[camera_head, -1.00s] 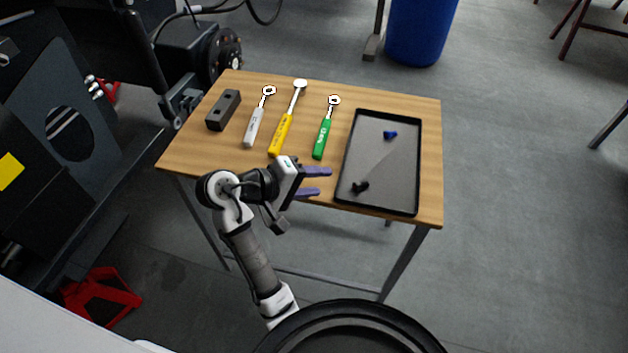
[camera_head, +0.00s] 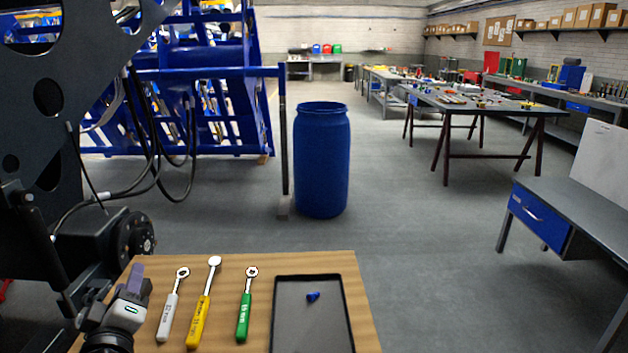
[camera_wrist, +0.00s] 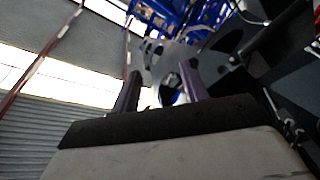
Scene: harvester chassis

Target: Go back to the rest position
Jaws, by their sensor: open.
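My gripper (camera_head: 136,282) is at the lower left of the head view, over the left side of the wooden table (camera_head: 366,318), with its fingers pointing up. In the wrist view its two purple fingers (camera_wrist: 160,85) stand apart with nothing held between them. They point toward the dark machine and the ceiling. On the table lie a grey-handled wrench (camera_head: 170,312), a yellow-handled wrench (camera_head: 201,312) and a green-handled wrench (camera_head: 244,312), to the right of my gripper. A black tray (camera_head: 277,325) lies right of them with a blue piece (camera_head: 313,296) in it.
The dark harvester chassis (camera_head: 30,110) rises close at the left, with hoses hanging near the table. A blue barrel (camera_head: 322,160) stands behind the table. Grey workbenches are at the right. The floor between is clear.

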